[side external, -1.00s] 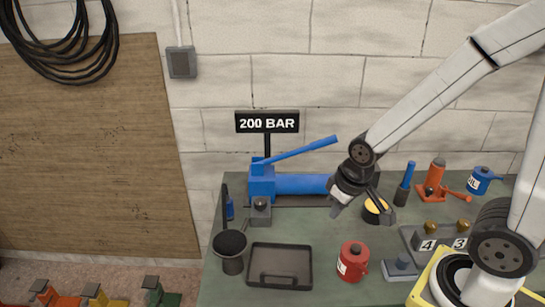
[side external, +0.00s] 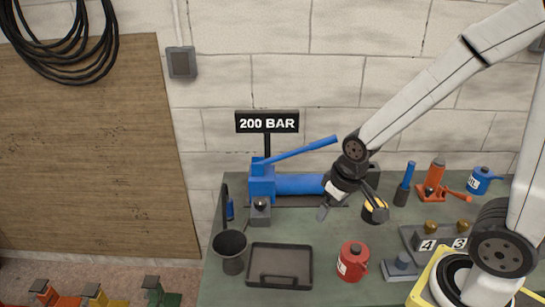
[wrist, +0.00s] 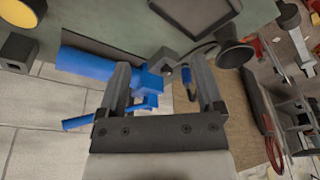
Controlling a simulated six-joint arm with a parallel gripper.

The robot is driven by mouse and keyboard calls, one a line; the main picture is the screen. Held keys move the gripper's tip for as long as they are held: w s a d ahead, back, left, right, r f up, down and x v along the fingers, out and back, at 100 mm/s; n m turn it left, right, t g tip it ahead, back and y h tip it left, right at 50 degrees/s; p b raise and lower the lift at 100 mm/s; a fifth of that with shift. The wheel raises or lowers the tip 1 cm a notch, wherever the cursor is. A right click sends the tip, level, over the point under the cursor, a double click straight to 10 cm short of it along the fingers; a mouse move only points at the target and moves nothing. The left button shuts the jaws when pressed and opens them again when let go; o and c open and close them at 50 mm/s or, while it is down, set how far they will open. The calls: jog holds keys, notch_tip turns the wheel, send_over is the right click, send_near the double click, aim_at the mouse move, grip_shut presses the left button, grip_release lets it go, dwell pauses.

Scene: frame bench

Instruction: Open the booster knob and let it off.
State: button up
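My gripper (side external: 349,209) is open and empty above the bench, in front of the right end of the blue hand pump (side external: 300,184). In the wrist view my gripper (wrist: 163,82) has its two fingers well apart, with the pump's blue body (wrist: 88,63) behind them. A small grey block with a dark round knob (side external: 261,204) stands in front of the pump's left end. The grey block also shows in the wrist view (wrist: 163,59), beyond the fingertips. No part is labelled booster, so I cannot tell for sure which knob that is.
A sign (side external: 267,122) reads 200 BAR. A dark funnel cup (side external: 230,250) and black tray (side external: 280,265) are at front left. A red can (side external: 353,261), a yellow-topped round part (side external: 375,212) and a block with brass knobs (side external: 431,234) stand right. Bench between pump and tray is clear.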

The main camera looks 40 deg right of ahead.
jog(key=w+f+m+g, duration=0.1)
jog(key=w+m, duration=0.4)
jog(key=w, duration=0.8)
jog(key=m+g, duration=0.1)
jog(key=m, duration=0.5)
send_near(260, 201)
jog(key=shift+s+f, duration=0.3)
jog(key=shift+f, duration=0.1)
jog(key=shift+w+f+g, duration=0.3)
jog(key=shift+w+f, duration=0.05)
jog(key=shift+w, duration=0.15)
jog(key=shift+f, duration=3.9)
